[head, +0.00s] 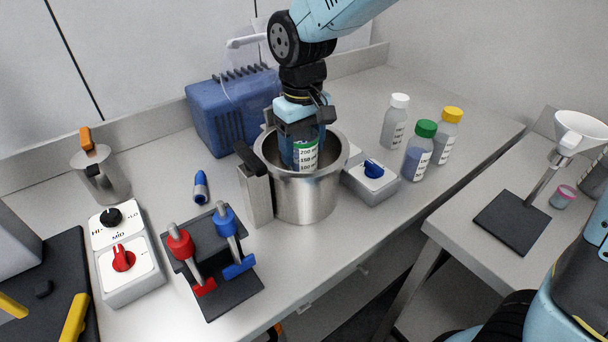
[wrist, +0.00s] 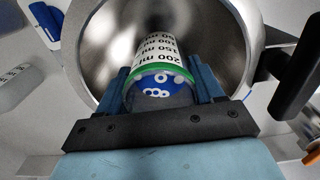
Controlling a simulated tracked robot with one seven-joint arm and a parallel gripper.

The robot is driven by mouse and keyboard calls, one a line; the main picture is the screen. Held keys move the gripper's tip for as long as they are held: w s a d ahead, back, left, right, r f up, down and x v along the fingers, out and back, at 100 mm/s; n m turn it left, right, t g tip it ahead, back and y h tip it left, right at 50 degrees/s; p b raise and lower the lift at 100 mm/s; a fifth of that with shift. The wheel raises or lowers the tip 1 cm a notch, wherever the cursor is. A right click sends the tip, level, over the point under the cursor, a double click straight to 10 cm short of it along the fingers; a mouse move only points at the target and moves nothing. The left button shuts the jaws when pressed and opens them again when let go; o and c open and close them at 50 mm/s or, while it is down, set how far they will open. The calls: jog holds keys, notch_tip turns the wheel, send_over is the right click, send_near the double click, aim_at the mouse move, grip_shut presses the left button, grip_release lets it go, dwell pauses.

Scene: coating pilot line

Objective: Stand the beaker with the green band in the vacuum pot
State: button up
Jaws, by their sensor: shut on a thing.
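The beaker with the green band (head: 306,154) is upright, its lower part inside the mouth of the steel vacuum pot (head: 309,200). It has a white volume scale and blue contents. My gripper (head: 301,135) is shut on the beaker near its top, above the pot. In the wrist view the two blue fingers hold the beaker (wrist: 158,62) from both sides, with the pot's shiny inner wall (wrist: 215,35) around it. The beaker's base is hidden, so I cannot tell whether it touches the pot's floor.
A blue ribbed unit (head: 232,112) stands behind the pot. A box with a blue knob (head: 372,182) is close on its right, a valve stand (head: 215,262) at front left. Capped bottles (head: 419,150) stand further right. Bare bench lies beyond them.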

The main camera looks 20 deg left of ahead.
notch_tip(320, 180, down, 3)
jog(key=shift+s+f, duration=0.15)
jog(key=shift+f, duration=1.7)
jog(key=o, duration=1.3)
jog(key=shift+f, duration=0.1)
jog(key=shift+c, duration=0.2)
notch_tip(320, 180, up, 12)
